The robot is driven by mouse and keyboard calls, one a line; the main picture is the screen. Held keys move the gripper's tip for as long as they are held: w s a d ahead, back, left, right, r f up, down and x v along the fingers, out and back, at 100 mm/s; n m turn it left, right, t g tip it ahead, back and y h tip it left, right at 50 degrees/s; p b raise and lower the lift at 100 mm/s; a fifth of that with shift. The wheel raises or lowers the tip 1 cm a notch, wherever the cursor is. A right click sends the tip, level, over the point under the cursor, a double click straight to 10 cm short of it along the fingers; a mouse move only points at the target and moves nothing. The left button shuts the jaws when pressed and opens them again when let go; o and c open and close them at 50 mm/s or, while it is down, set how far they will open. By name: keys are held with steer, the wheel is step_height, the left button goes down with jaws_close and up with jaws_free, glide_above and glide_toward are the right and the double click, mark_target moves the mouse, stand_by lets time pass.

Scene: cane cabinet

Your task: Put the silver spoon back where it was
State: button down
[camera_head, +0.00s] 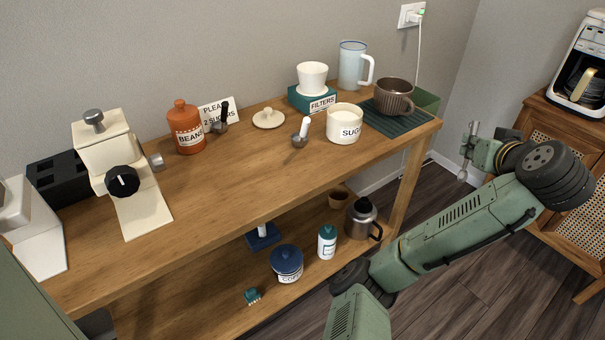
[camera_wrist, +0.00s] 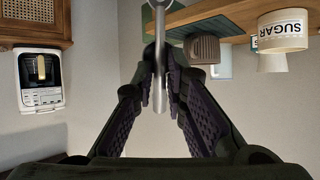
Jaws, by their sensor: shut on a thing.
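My gripper (camera_head: 468,147) is in the air off the right end of the wooden table. It is shut on the silver spoon (camera_head: 463,173), which hangs roughly upright with its bowl end down. In the wrist view the spoon (camera_wrist: 158,92) shows between the two fingertips (camera_wrist: 160,62); its far end is cut off by the top edge. The brown ribbed mug (camera_head: 394,95) stands on a dark green mat (camera_head: 378,119) to the left of my gripper, clear of it. The mug also shows upside down in the wrist view (camera_wrist: 204,50).
An open sugar canister (camera_head: 344,128), its lid (camera_head: 268,118), a white-handled scoop (camera_head: 301,138), a filter box (camera_head: 321,104) and a pitcher (camera_head: 352,66) stand on the table. A cane cabinet (camera_head: 560,150) with a coffee maker (camera_head: 585,70) is at right. The table's front middle is clear.

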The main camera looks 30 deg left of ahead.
steer(key=shift+s+a+r, duration=0.15)
steer(key=shift+s+r, duration=0.05)
steer(key=shift+r, duration=0.2)
steer(key=s+a+r+n+g+y, duration=0.5)
steer(key=s+a+r, duration=0.5)
steer(key=a, duration=0.4)
steer(key=s+a+f+n+g+y+p, duration=0.1)
steer(key=s+a+f+n, duration=0.1)
steer(key=s+a+f, duration=0.5)
steer(key=s+a+f+n+g+y+p, duration=0.1)
steer(key=s+a+f+n+g, duration=0.15)
steer(key=s+a, duration=0.4)
steer(key=shift+t, duration=0.35)
steer(key=shift+w+r+b+x, duration=0.2)
steer(key=shift+w+b+x, duration=0.25)
steer(key=shift+x, duration=1.85)
steer(key=shift+w+r+b+x, duration=0.25)
steer(key=shift+w+b+x, duration=0.2)
steer(key=shift+x, duration=1.9)
steer(key=shift+w+r+b+x, duration=0.2)
steer(key=shift+w+b+x, duration=0.25)
steer(key=shift+x, duration=1.85)
steer(key=shift+w+f, duration=0.1)
